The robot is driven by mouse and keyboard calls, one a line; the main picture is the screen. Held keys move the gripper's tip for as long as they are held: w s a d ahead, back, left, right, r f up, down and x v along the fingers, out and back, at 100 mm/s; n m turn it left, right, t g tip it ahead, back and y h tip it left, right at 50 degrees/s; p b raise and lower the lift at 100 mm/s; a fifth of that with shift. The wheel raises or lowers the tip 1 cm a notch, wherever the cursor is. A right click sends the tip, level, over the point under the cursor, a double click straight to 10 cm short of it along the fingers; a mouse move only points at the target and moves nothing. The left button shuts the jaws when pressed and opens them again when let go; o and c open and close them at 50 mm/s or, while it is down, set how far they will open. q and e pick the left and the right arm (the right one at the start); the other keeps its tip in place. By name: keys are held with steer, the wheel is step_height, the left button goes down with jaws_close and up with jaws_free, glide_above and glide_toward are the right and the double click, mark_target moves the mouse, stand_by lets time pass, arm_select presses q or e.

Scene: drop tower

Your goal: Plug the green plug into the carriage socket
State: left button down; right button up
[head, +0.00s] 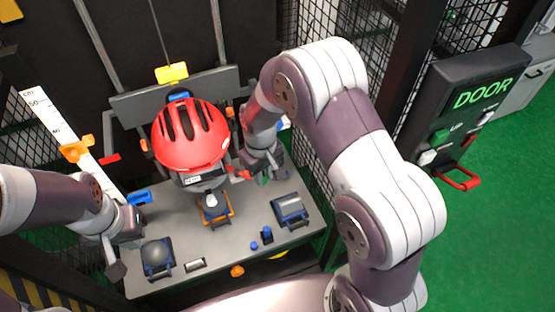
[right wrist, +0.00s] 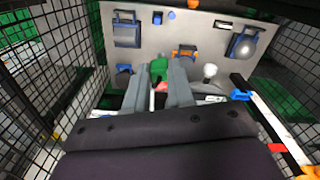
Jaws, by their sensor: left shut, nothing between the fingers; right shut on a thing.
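My right gripper (head: 264,172) is shut on the green plug, right of the red helmet (head: 190,137) and its grey mount (head: 200,180). The green plug (right wrist: 158,70) shows between the fingers (right wrist: 160,88) in the right wrist view; only a sliver of it (head: 263,181) shows in the head view. A small red part (head: 241,174) lies between the helmet mount and this gripper. The carriage socket cannot be made out in either view. My left gripper (head: 117,268) is shut and empty at the left front of the grey table.
The grey table (head: 228,243) carries dark blue-framed blocks (head: 290,210), (head: 157,257) and an orange-framed holder (head: 214,209). A white scale (head: 50,115) with an orange clamp stands at left. Mesh walls flank the space; a DOOR control box (head: 470,105) is at right.

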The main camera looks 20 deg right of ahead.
steer(key=s+a+r+n, duration=0.2)
steer(key=a+r+n, duration=0.15)
steer(key=a, duration=0.25)
steer(key=w+a+f+n, duration=0.4)
steer(key=n, duration=0.1)
steer(key=s+d+r+m, duration=0.6)
steer(key=r+m, duration=0.2)
steer(key=r, duration=0.1)
steer(key=w+a+m, duration=0.4)
steer(key=w+a, duration=0.4)
steer(key=s+d+f+n, duration=0.35)
steer(key=f+n, duration=0.55)
steer(key=n, duration=0.8)
steer(key=w+d+r+m+p, duration=0.2)
steer(key=d+r+m+p, duration=0.2)
steer(key=r+m, duration=0.4)
steer(key=w+d+r+m+p, duration=0.2)
steer(key=d+r+m+p, duration=0.3)
steer(key=r+m, duration=0.4)
step_height(320, 180, up, 6)
steer(key=shift+w+d+f+p, duration=0.2)
steer(key=shift+w+p, duration=0.2)
steer(key=shift+p, duration=0.35)
